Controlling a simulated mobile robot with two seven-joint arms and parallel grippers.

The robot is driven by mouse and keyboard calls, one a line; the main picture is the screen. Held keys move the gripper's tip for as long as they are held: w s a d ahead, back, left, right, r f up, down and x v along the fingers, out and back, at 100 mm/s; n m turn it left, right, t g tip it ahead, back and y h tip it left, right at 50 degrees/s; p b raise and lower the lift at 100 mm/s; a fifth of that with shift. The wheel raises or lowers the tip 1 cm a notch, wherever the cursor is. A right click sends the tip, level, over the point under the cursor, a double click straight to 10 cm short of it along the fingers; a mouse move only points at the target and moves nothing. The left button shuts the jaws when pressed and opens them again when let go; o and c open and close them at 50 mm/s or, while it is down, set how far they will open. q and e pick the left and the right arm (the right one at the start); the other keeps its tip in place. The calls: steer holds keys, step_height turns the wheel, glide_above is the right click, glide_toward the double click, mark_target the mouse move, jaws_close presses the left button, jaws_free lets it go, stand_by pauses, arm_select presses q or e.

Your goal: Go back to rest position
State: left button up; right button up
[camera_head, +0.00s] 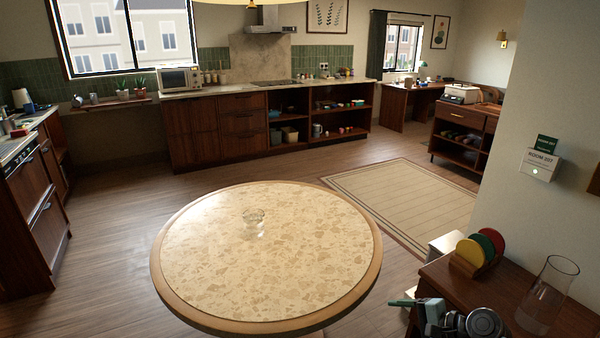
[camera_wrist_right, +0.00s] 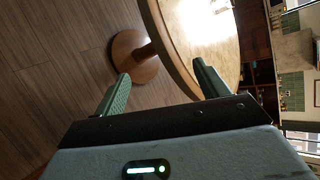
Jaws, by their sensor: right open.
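My right gripper (camera_wrist_right: 161,74) is open in the right wrist view, with two green fingers wide apart and nothing between them. In the head view, part of my right gripper and wrist (camera_head: 432,314) shows at the bottom right, in front of the wooden cabinet. My left gripper is not in view. The round table (camera_head: 210,270) with a speckled cream top and wooden rim stands in the middle. Its rim (camera_wrist_right: 172,52) and round base (camera_wrist_right: 135,57) show beyond my fingers in the wrist view.
A small clear glass (camera_head: 253,216) stands on the table. At the right, a glass vase (camera_head: 546,295) and a holder with coloured discs (camera_head: 482,249) stand on the wooden cabinet (camera_head: 582,318), close to my right arm. Open floor (camera_head: 130,205) lies left of the table.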

steer(key=w+d+r+n+t+h, duration=0.3)
steer(key=w+d+n+t+h, duration=0.15)
steer(key=d+n, duration=0.3)
steer(key=w+d+r+n+t+h, duration=0.3)
steer(key=w+d+n+t+h, duration=0.1)
steer(key=d+n+h, duration=0.3)
steer(key=s+a+f+n+g+y, duration=0.1)
steer(key=s+a+f+g+y, duration=0.1)
steer(key=s+a+f, duration=0.5)
steer(key=s+a+f+n+g+y, duration=0.1)
steer(key=s+a+f+g, duration=0.15)
steer(key=s+f, duration=0.85)
steer(key=s+a+f+g, duration=0.1)
steer(key=s+a, duration=0.2)
steer(key=s, duration=0.6)
steer(key=s+a+f+m+y, duration=0.1)
steer(key=s+a, duration=0.2)
steer(key=s, duration=0.6)
steer(key=s+a+f+m+g, duration=0.1)
steer(key=s+a, duration=0.2)
steer(key=s, duration=0.7)
steer(key=shift+g, duration=0.3)
steer(key=shift+y, duration=0.25)
steer(key=shift+c, duration=0.2)
